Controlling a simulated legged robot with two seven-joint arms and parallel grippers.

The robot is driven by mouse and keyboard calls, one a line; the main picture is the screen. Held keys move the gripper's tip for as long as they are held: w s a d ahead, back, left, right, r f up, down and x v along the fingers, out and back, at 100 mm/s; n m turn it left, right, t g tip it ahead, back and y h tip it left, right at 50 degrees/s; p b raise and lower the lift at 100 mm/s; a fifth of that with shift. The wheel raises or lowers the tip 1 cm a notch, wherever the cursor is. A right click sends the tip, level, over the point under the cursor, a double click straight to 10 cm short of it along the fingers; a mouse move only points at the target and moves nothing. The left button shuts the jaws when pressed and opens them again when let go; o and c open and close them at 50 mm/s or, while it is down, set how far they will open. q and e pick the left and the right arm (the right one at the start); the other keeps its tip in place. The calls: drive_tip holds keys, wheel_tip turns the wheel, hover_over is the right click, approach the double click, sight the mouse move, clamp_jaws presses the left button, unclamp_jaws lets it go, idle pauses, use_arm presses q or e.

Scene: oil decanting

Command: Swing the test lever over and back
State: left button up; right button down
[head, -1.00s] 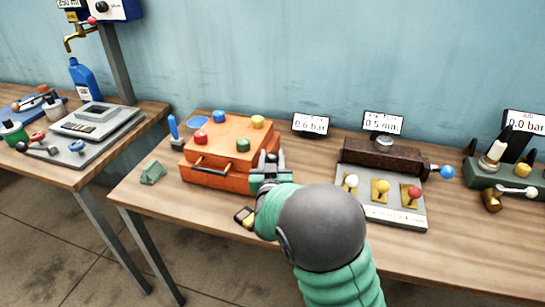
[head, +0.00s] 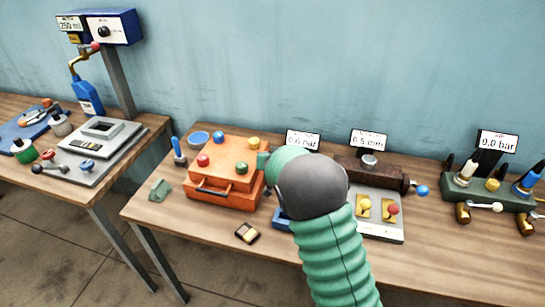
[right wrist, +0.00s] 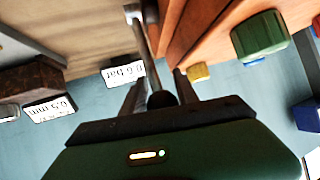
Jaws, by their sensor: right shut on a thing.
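In the right wrist view, whose picture is turned over, the test lever (right wrist: 146,45) is a grey metal rod ending in a black knob (right wrist: 162,99). It stands beside the orange box. My right gripper (right wrist: 158,92) is shut on the knob, one dark finger on each side. In the head view my right forearm hides the lever and the fingers, at the right side of the orange box (head: 222,202). The box has coloured caps on top and a dark handle in front. My left gripper is in neither view.
A pressure display (head: 303,140) stands behind my wrist. To the right are a switch panel (head: 388,230) with yellow toggles and a green valve block (head: 485,190). The bench front left of my arm is mostly clear.

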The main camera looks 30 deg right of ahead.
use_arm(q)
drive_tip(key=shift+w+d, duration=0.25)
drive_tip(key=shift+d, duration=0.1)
use_arm(e)
drive_tip(key=shift+w+d+r, duration=0.25)
drive_tip(key=shift+w+d, duration=0.5)
drive_tip(key=shift+w, duration=0.1)
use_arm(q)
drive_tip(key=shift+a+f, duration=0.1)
use_arm(e)
drive_tip(key=c, duration=1.4)
unclamp_jaws()
drive_tip(key=shift+o, duration=0.8)
drive_tip(key=shift+w, duration=0.1)
use_arm(q)
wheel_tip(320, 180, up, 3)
drive_tip(key=p, duration=0.3)
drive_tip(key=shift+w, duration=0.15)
use_arm(e)
drive_tip(key=v, duration=1.6)
drive_tip(key=shift+a+f, duration=0.15)
drive_tip(key=shift+f, duration=0.1)
